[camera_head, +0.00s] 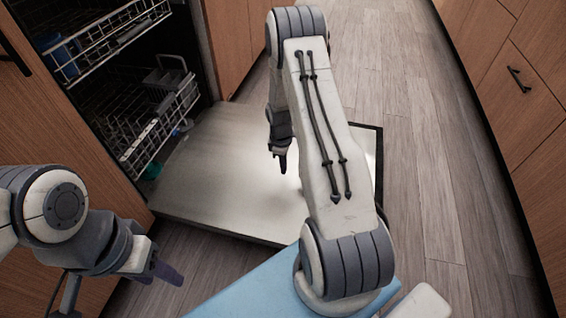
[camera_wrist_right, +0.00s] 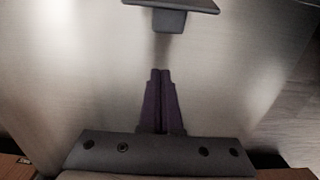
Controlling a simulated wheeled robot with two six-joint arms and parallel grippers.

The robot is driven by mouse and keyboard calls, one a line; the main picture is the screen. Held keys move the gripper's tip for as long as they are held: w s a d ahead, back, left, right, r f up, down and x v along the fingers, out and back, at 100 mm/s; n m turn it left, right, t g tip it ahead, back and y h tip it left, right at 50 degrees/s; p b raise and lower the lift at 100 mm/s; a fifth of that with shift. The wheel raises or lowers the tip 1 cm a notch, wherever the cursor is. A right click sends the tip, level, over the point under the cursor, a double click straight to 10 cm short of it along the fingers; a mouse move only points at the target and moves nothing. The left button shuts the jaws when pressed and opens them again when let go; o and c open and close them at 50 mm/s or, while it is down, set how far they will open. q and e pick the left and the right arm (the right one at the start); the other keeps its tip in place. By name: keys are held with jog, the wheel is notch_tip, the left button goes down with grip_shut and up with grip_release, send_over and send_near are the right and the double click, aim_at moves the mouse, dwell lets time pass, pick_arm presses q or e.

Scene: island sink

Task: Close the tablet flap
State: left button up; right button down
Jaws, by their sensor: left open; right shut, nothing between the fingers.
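The dishwasher door (camera_head: 215,185) lies folded down, its metal inner face up. In the right wrist view, a dark grey plate with a smaller block under it (camera_wrist_right: 170,20) stands out at the top edge; it looks like the tablet flap, partly cut off by the frame. My right gripper (camera_wrist_right: 160,72) is shut and empty, its fingertips pointing at that part with a gap in the picture. In the head view my right gripper (camera_head: 283,168) hangs over the door, and my arm hides part of the door; I cannot make out the flap there. My left gripper (camera_head: 168,271) is open and empty, front left of the door.
The dishwasher's lower rack (camera_head: 160,125) and upper rack (camera_head: 105,30) show inside the opening at the left. Wooden cabinets (camera_head: 520,75) stand at the right. Wooden floor (camera_head: 425,150) is clear between them and the door.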

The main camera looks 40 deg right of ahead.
jog(key=shift+s+d+b, duration=1)
jog(key=shift+s+d, duration=0.1)
jog(key=shift+s, duration=0.15)
jog(key=shift+s+d+r, duration=0.1)
jog(key=shift+s+r, duration=0.1)
jog(key=shift+r, duration=0.1)
pick_arm(q)
notch_tip(320, 180, down, 3)
